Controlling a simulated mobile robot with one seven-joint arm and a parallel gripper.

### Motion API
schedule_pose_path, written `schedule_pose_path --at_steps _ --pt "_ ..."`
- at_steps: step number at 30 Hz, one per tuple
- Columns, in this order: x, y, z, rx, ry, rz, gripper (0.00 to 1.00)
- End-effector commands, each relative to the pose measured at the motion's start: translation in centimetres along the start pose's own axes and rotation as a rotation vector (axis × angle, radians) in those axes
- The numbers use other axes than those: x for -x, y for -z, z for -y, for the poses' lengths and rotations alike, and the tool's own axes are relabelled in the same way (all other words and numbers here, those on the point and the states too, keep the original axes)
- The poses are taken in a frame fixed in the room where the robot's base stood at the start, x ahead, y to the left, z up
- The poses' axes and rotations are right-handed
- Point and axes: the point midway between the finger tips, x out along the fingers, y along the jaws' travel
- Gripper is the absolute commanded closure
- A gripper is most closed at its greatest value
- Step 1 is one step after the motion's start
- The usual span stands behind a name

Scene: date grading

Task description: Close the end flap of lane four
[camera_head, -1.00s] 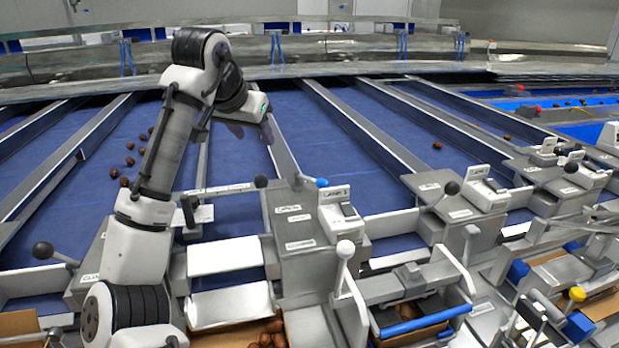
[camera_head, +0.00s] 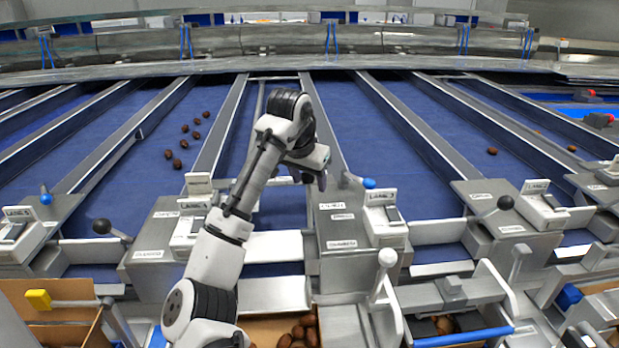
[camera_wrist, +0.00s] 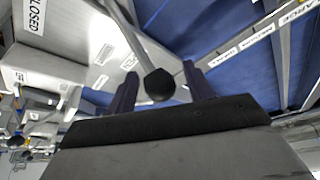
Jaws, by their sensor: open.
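My gripper (camera_head: 318,182) is open, at the metal housing (camera_head: 342,245) between two lanes, beside the one carrying a blue-knobbed part. In the wrist view, a black ball knob (camera_wrist: 159,84) on a metal lever lies between the two open fingers (camera_wrist: 160,88); contact cannot be told. In the head view this knob is hidden behind my gripper. Which lane the lever at my fingers serves is unclear.
A blue knob (camera_head: 369,183) stands close right of my gripper. Dates (camera_head: 184,144) lie on the blue belt at left. A steel trough (camera_head: 270,42) crosses the back.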

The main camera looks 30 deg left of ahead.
Motion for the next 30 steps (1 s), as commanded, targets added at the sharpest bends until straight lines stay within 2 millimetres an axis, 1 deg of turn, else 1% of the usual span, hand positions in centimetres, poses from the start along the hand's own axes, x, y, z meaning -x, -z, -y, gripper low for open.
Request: schedule_pose_path --at_steps 3,6,13,14,25,26,30 --pt "-0.9 0.0 0.0 0.000 0.000 0.000 0.48" --pt "-1.3 0.0 0.0 -0.001 0.000 0.000 0.48" --pt "-1.5 0.0 0.0 -0.001 0.000 -0.001 0.48" --pt "-1.4 0.0 0.0 -0.001 0.000 -0.001 0.50" --pt "-1.4 0.0 0.0 -0.001 0.000 -0.001 0.98" --pt "-1.4 0.0 0.0 -0.001 0.000 -0.001 1.00" --pt "-1.4 0.0 0.0 -0.001 0.000 -0.001 1.00"
